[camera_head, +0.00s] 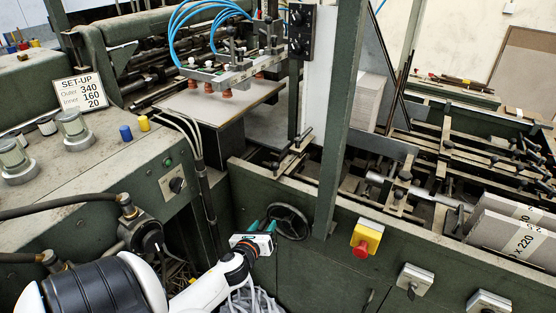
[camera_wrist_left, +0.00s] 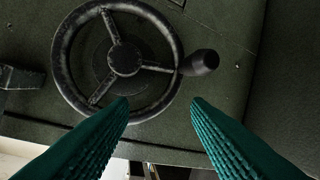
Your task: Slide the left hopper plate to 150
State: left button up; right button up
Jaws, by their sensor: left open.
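My left gripper (camera_head: 265,228) is in front of the green machine front, beside a dark handwheel (camera_head: 290,222). In the left wrist view the gripper (camera_wrist_left: 161,101) is open and empty, its two teal ribbed fingers pointing at the handwheel (camera_wrist_left: 124,59). The wheel has three spokes, and its knob (camera_wrist_left: 199,62) sticks out at the right of the rim, just beyond the right fingertip. No contact can be made out. A tall pale plate (camera_head: 322,75) stands upright above the wheel; I cannot tell if it is the left hopper plate. No scale reading is legible. My right gripper is not in view.
A green post (camera_head: 342,120) rises right of the wheel. A yellow box with a red button (camera_head: 366,240) is on the machine front. A set-up sign (camera_head: 83,92) stands on the left console. Board stacks (camera_head: 515,235) lie at the right.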

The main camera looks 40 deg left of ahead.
pick_arm(q)
notch_tip(320, 180, up, 14)
jog(key=w+a+m+t+y, duration=0.1)
jog(key=w+m+t, duration=0.15)
jog(key=m, duration=0.35)
jog(key=shift+t, duration=0.35)
jog(key=x, duration=0.3)
jog(key=p+x, duration=0.1)
jog(key=x, duration=0.3)
jog(key=p+x, duration=0.1)
jog(key=x, duration=0.3)
jog(key=shift+s+a, duration=0.2)
jog(key=shift+a, duration=0.05)
grip_shut()
